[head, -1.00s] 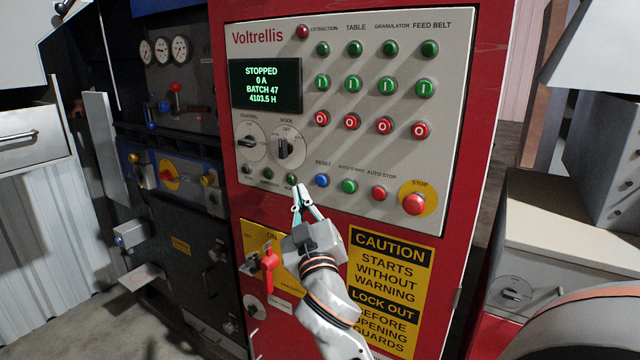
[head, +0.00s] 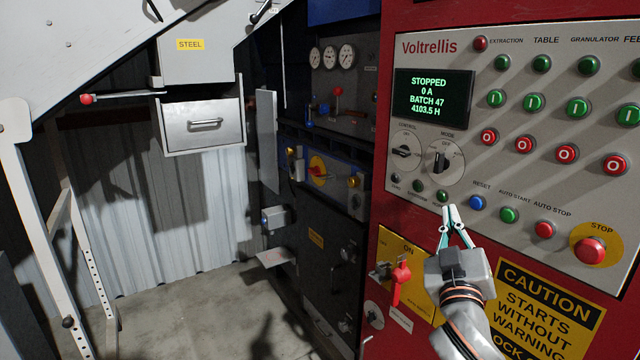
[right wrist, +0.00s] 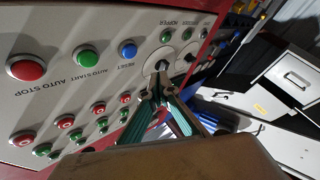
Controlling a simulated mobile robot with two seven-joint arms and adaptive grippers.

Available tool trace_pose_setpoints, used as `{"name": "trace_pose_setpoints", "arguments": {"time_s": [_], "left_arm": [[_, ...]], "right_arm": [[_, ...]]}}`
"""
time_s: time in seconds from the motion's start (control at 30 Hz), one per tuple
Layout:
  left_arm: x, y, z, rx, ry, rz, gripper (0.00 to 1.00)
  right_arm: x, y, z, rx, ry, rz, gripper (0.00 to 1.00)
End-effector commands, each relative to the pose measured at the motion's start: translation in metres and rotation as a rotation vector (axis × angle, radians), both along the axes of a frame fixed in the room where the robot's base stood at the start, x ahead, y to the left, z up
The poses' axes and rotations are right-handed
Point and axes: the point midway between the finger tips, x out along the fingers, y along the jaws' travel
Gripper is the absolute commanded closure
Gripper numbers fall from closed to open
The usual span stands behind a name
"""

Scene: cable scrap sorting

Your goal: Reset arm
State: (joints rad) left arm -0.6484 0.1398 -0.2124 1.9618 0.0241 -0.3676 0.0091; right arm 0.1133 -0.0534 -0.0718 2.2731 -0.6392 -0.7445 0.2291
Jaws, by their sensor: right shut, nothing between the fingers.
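My right gripper (head: 453,222) is in front of the lower part of the grey control panel (head: 550,130), just below and left of the blue reset button (head: 477,202). Its teal fingers are shut and hold nothing. In the right wrist view the gripper (right wrist: 160,80) also shows before the panel, near the mode knob. I cannot tell whether the fingertips touch the panel. The display (head: 433,97) reads STOPPED, 0 A, BATCH 47, 4103.5 H. My left gripper is not in view.
A red switch handle (head: 400,273) on a yellow plate sticks out left of my right gripper. The red stop button (head: 590,250) is to the right. A dark machine (head: 330,235) and a steel drawer (head: 203,125) stand left. The floor (head: 200,305) at left has free room.

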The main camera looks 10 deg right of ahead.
Motion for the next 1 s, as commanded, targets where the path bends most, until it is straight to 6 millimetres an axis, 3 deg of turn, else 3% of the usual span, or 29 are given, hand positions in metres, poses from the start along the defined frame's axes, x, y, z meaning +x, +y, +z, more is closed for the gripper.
{"name": "trace_pose_setpoints", "arguments": {"time_s": [0.07,0.17,0.33,0.47,0.6,0.8,0.9,1.0], "left_arm": [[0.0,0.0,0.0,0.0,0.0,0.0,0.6],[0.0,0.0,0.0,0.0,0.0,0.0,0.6],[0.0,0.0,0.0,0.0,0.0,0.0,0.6],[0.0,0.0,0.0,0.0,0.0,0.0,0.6],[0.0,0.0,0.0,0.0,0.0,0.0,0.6],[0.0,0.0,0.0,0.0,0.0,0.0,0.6],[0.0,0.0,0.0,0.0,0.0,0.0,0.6],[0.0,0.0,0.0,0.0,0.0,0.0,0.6]], "right_arm": [[0.003,0.006,-0.019,0.0,0.032,0.023,1.0],[0.007,0.021,-0.063,0.006,0.105,0.084,1.0],[-0.001,0.056,-0.172,0.048,0.278,0.227,1.0],[-0.026,0.082,-0.256,0.102,0.407,0.326,1.0],[-0.069,0.107,-0.339,0.178,0.543,0.417,1.0],[-0.15,0.135,-0.44,0.307,0.719,0.51,1.0],[-0.186,0.144,-0.472,0.364,0.783,0.535,1.0],[-0.213,0.15,-0.493,0.403,0.825,0.549,1.0]]}}
